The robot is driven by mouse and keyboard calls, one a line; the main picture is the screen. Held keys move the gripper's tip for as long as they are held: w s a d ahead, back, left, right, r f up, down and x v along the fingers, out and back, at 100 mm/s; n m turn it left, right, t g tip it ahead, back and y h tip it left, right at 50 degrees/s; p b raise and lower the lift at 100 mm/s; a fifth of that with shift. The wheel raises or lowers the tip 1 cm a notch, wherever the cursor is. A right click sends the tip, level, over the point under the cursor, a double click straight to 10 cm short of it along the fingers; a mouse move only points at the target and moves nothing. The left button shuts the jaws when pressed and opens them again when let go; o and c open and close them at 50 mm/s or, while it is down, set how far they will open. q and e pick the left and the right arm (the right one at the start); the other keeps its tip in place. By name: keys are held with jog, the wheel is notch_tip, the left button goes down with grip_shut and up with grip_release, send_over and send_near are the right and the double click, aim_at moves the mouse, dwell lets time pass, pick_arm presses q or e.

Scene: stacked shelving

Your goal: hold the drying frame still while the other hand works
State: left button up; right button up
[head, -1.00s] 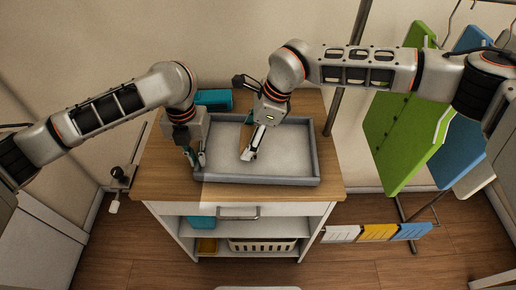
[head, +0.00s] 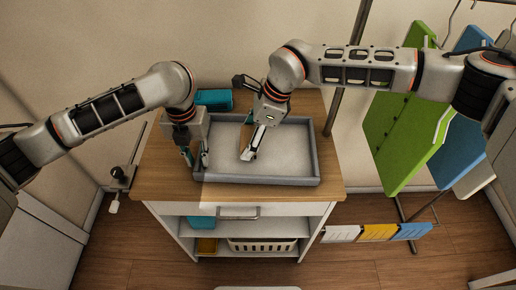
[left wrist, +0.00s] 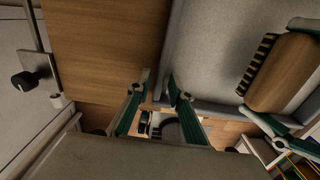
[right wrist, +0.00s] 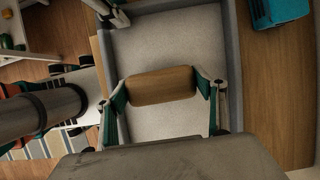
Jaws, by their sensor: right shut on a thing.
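The drying frame, a shallow grey-walled tray (head: 262,181) with a pale speckled floor, lies on the wooden cabinet top. My left gripper (head: 197,164) is at its left wall near the front corner. In the left wrist view the two fingers (left wrist: 159,82) stand apart, one on each side of the wall; contact cannot be told. My right gripper (head: 252,150) is over the frame's floor. In the right wrist view it is shut on a wooden brush block (right wrist: 160,85). The brush (left wrist: 285,72) also shows in the left wrist view, with dark bristles along one side.
A teal box (head: 213,98) sits behind the frame at the back left. Bare wooden top (head: 165,165) lies left of the frame. A metal pole (head: 338,100) and hanging green boards (head: 400,125) stand to the right. Shelves below hold a white basket (head: 262,244).

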pick_arm(q)
jog(key=shift+r, duration=0.1)
jog(key=shift+r, duration=3.15)
